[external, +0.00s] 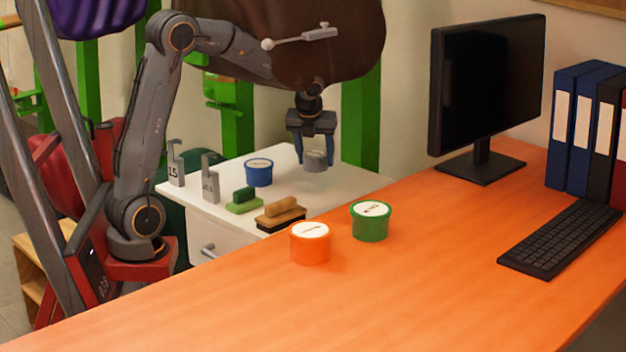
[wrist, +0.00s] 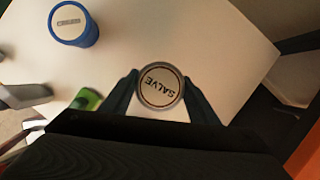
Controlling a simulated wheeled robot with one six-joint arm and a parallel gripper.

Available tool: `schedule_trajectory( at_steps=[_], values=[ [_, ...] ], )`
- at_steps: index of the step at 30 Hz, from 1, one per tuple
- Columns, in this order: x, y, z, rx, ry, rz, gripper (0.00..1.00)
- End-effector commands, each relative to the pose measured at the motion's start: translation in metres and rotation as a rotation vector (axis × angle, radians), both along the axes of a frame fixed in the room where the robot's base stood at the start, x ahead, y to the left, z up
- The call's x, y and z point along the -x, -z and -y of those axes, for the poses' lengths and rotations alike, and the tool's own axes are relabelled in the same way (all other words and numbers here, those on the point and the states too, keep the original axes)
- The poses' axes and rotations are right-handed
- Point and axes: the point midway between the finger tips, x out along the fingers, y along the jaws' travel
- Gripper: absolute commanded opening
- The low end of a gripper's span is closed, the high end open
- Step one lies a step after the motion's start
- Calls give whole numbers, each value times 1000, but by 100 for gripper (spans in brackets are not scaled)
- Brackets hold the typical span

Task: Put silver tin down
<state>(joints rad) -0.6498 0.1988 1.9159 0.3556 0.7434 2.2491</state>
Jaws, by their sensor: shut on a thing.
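The silver tin (external: 315,161) is between the fingers of my gripper (external: 316,150), over the right part of the white cabinet top (external: 295,190). My gripper (wrist: 160,95) is shut on the tin. In the external view the tin looks upright and close to the white top; I cannot tell whether its base touches.
A blue tin (external: 259,172), a green brush (external: 244,200), a wooden brush (external: 281,213) and two grey metal gauges (external: 210,178) share the white top. The orange desk (external: 420,290) in front holds an orange tin (external: 310,242), a green tin (external: 370,221), a monitor and a keyboard.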

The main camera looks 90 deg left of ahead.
Motion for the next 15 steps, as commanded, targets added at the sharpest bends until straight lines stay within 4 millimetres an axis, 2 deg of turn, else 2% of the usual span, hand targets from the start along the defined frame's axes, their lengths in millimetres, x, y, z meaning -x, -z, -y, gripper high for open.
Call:
schedule_trajectory(
  at_steps=[8,15],
  values=[
    [-15,-1,5,-2,38,3,27],
    [-25,-10,15,-3,76,4,27]
  ],
)
